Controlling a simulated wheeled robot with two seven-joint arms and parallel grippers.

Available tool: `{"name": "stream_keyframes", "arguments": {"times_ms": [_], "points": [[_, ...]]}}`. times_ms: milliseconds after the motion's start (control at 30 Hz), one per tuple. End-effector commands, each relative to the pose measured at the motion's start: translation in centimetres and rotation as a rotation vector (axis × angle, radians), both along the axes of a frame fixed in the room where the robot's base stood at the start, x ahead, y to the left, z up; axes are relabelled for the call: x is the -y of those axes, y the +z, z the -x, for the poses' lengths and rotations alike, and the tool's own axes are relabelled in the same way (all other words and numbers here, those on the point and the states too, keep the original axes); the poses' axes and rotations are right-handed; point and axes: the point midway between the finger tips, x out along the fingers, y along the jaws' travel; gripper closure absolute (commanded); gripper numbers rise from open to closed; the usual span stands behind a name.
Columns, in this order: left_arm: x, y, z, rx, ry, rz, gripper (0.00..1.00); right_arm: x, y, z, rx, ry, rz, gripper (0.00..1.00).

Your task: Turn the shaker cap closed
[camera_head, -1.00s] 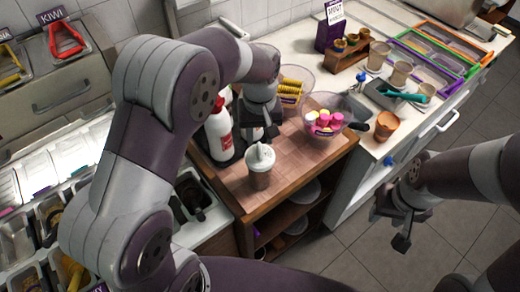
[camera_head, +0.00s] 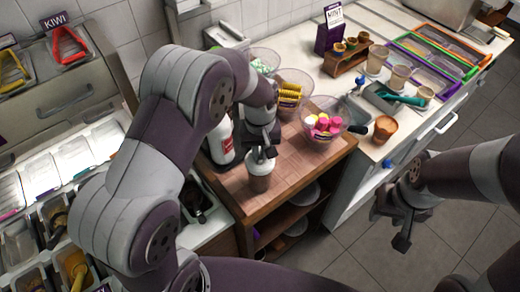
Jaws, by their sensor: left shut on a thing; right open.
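The shaker (camera_head: 259,178), a brown-grey cup with a white cap (camera_head: 258,156), stands upright on the wooden counter near its front edge. My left gripper (camera_head: 262,150) comes down from above and is shut on the cap; its dark fingers hide part of the cap. Whether the cap is fully closed cannot be seen. My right gripper (camera_head: 402,228) is open and empty, off to the right over the floor.
A white bottle with a red label (camera_head: 221,143) stands left of the shaker. A clear bowl of colourful pieces (camera_head: 322,128) and a bowl of yellow pieces (camera_head: 290,92) stand behind it. A tan cup (camera_head: 383,130) is on the white counter. The board's front right is clear.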

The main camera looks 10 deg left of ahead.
Motion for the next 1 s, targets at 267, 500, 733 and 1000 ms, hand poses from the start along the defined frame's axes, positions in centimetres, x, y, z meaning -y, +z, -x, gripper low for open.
{"name": "stream_keyframes", "arguments": {"times_ms": [267, 500, 733, 1000], "points": [[0.00, 0.07, -0.04, 0.001, -0.033, 0.001, 1.00, 0.00, 0.07, 0.00, 0.000, 0.000, 0.000, 0.57], [0.00, 0.07, -0.04, 0.001, -0.063, 0.000, 1.00, 0.00, 0.12, 0.00, 0.000, 0.000, 0.000, 0.57], [-0.01, 0.08, -0.05, 0.001, -0.102, 0.000, 1.00, 0.00, 0.18, 0.00, 0.000, 0.000, 0.000, 0.57], [-0.02, 0.09, -0.08, 0.002, -0.151, 0.000, 1.00, 0.00, 0.23, 0.00, 0.000, 0.000, 0.000, 0.57]]}}
